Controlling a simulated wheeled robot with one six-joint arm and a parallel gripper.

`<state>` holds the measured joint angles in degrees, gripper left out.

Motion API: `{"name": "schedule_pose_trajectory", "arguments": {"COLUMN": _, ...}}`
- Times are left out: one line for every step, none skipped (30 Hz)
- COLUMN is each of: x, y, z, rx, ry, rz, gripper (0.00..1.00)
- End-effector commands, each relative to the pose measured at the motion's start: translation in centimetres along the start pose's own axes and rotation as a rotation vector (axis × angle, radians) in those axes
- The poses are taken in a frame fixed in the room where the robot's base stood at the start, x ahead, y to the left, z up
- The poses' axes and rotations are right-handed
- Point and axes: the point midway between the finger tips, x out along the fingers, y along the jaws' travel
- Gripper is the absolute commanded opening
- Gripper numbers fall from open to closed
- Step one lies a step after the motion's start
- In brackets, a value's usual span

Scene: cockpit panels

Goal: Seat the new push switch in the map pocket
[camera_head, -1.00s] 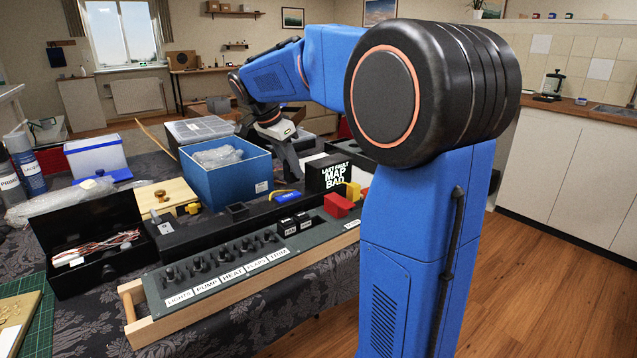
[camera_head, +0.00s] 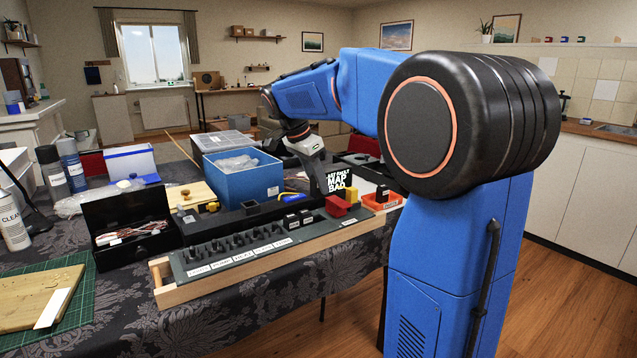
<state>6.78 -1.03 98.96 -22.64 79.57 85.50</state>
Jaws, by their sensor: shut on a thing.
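The grey switch panel (camera_head: 262,248) lies in a wooden frame at the front, with several black knobs and white labels. Two black switches (camera_head: 297,219) sit near its right part. I cannot make out the map pocket or identify the new push switch.
A blue box (camera_head: 243,182) with clear wrap stands left of my gripper. A red block (camera_head: 337,206), a yellow piece (camera_head: 351,194) and an orange tray (camera_head: 383,202) stand by the panel's right end. An open black case (camera_head: 128,222) with wires is at left.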

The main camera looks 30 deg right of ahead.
Motion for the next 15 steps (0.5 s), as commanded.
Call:
{"name": "schedule_pose_trajectory", "arguments": {"x": 0.0, "y": 0.0, "z": 0.0, "rx": 0.0, "ry": 0.0, "rz": 0.0, "gripper": 0.0}}
{"name": "schedule_pose_trajectory", "arguments": {"x": 0.0, "y": 0.0, "z": 0.0, "rx": 0.0, "ry": 0.0, "rz": 0.0, "gripper": 0.0}}
{"name": "schedule_pose_trajectory", "arguments": {"x": 0.0, "y": 0.0, "z": 0.0, "rx": 0.0, "ry": 0.0, "rz": 0.0, "gripper": 0.0}}
{"name": "schedule_pose_trajectory", "arguments": {"x": 0.0, "y": 0.0, "z": 0.0, "rx": 0.001, "ry": 0.0, "rz": 0.0, "gripper": 0.0}}
{"name": "schedule_pose_trajectory", "arguments": {"x": 0.0, "y": 0.0, "z": 0.0, "rx": 0.0, "ry": 0.0, "rz": 0.0, "gripper": 0.0}}
{"name": "schedule_pose_trajectory", "arguments": {"x": 0.1, "y": 0.0, "z": 0.0, "rx": 0.0, "ry": 0.0, "rz": 0.0, "gripper": 0.0}}
{"name": "schedule_pose_trajectory", "arguments": {"x": 0.1, "y": 0.0, "z": 0.1, "rx": 0.0, "ry": 0.0, "rz": 0.0, "gripper": 0.0}}
{"name": "schedule_pose_trajectory", "arguments": {"x": 0.2, "y": 0.0, "z": 0.1, "rx": 0.0, "ry": 0.0, "rz": 0.0, "gripper": 0.0}}
{"name": "schedule_pose_trajectory", "arguments": {"x": 0.3, "y": 0.0, "z": 0.1, "rx": 0.0, "ry": 0.0, "rz": 0.0, "gripper": 0.0}}
{"name": "schedule_pose_trajectory", "arguments": {"x": 0.5, "y": 0.0, "z": 0.2, "rx": 0.0, "ry": 0.0, "rz": 0.0, "gripper": 0.0}}
{"name": "schedule_pose_trajectory", "arguments": {"x": 0.6, "y": 0.0, "z": 0.3, "rx": 0.0, "ry": 0.0, "rz": 0.0, "gripper": 0.0}}
{"name": "schedule_pose_trajectory", "arguments": {"x": 0.9, "y": 0.0, "z": 0.4, "rx": 0.0, "ry": 0.0, "rz": 0.001, "gripper": 0.0}}
{"name": "schedule_pose_trajectory", "arguments": {"x": 1.1, "y": 0.0, "z": 0.5, "rx": 0.0, "ry": 0.0, "rz": 0.001, "gripper": 0.0}}
{"name": "schedule_pose_trajectory", "arguments": {"x": 1.3, "y": 0.0, "z": 0.5, "rx": 0.0, "ry": 0.0, "rz": 0.002, "gripper": 0.0}}
{"name": "schedule_pose_trajectory", "arguments": {"x": 1.6, "y": 0.0, "z": 0.7, "rx": 0.0, "ry": 0.0, "rz": 0.002, "gripper": 0.0}}
